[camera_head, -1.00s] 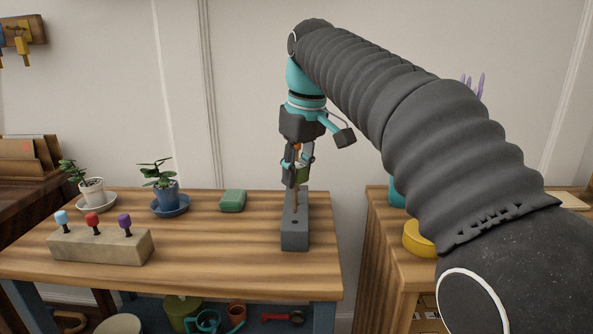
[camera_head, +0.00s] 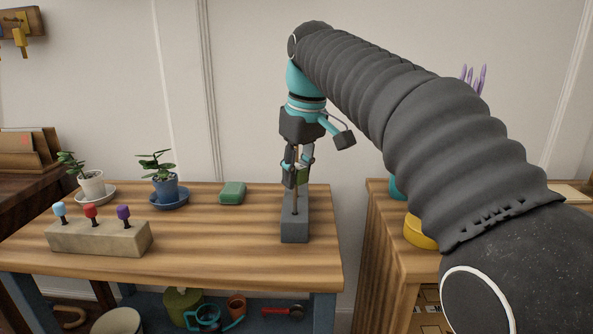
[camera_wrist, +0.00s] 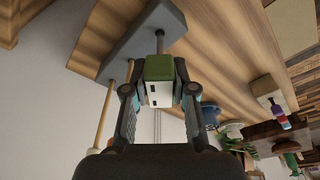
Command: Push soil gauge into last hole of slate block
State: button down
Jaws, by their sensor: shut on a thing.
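The grey slate block (camera_head: 295,232) lies lengthwise near the right end of the plank table; it also shows at the upper left of the wrist view (camera_wrist: 140,42). My gripper (camera_head: 299,178) is above it, shut on the soil gauge's green head (camera_wrist: 160,67). The gauge's thin dark probe (camera_wrist: 160,42) points at the block, and its tip meets the top face; I cannot tell how deep it is in a hole. A pale wooden rod (camera_wrist: 104,118) stands in the block beside the gauge. My fingers partly hide the gauge in the head view.
A green soap-like block (camera_head: 232,192) lies left of the slate. Two potted plants (camera_head: 165,185) on saucers stand further left. A pale block (camera_head: 98,238) with blue, red and purple knobs sits at the front left. A second cabinet (camera_head: 385,260) stands right, past a gap.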

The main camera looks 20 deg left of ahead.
jog(key=shift+f+b, duration=1.15)
jog(key=shift+f, duration=0.9)
jog(key=c, duration=0.9)
grip_release()
jog(key=shift+o, duration=0.2)
notch_tip(320, 180, up, 12)
jog(key=s+d, duration=0.1)
jog(key=shift+s+d, duration=0.15)
jog(key=shift+d, duration=0.25)
jog(key=shift+d, duration=0.1)
